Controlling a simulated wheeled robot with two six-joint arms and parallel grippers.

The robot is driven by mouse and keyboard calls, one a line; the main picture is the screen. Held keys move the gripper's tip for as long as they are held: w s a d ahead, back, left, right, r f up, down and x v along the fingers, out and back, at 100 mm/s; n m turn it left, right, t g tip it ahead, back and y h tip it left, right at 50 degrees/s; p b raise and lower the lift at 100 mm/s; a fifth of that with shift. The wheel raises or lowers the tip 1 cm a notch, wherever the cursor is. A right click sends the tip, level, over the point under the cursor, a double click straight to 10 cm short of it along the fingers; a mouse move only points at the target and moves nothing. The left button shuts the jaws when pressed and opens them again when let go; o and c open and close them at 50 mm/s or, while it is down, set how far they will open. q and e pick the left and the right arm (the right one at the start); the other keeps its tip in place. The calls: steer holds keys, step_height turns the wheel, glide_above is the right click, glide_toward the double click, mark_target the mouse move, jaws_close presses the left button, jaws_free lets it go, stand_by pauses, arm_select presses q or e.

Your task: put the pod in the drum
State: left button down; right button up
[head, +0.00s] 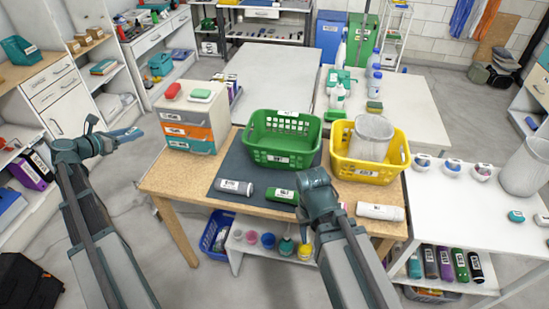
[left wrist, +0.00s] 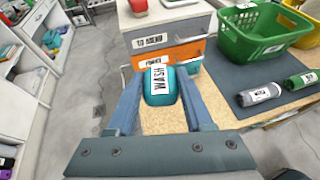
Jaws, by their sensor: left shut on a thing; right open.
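My left gripper (head: 125,133) reaches out at the left, beside the table's left end. In the left wrist view it (left wrist: 162,95) is shut on a teal pod (left wrist: 160,88) with a white WASH label, held between the two fingers. In the head view the pod is hard to make out. A grey, round, open-topped drum (head: 371,138) stands in the yellow basket (head: 405,160). A similar pale drum (head: 525,168) stands on the white table at the right. My right gripper (head: 325,205) is open over the table's front; its fingertips are mostly hidden.
A green basket (head: 283,133) stands on a dark mat with a grey bottle (head: 236,187) and a green bottle (head: 282,195) before it. A small drawer unit (head: 190,125) stands at the table's left. Labelled balls (head: 453,166) line the right table. Open floor lies left.

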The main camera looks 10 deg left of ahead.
arm_select(q)
steer(key=s+d+f+m+h+b, duration=0.1)
steer(key=s+d+f+b, duration=0.2)
steer(key=d+f+b, duration=0.6)
steer(key=s+d+f+m+h+b, duration=0.1)
steer(key=s+d+f+b, duration=0.2)
steer(key=d+f+b, duration=0.7)
steer(key=d, duration=0.6)
steer(key=shift+s+g, duration=0.3)
steer(key=shift+g, duration=0.1)
steer(key=shift+w+a, duration=0.1)
steer(key=shift+a, duration=0.05)
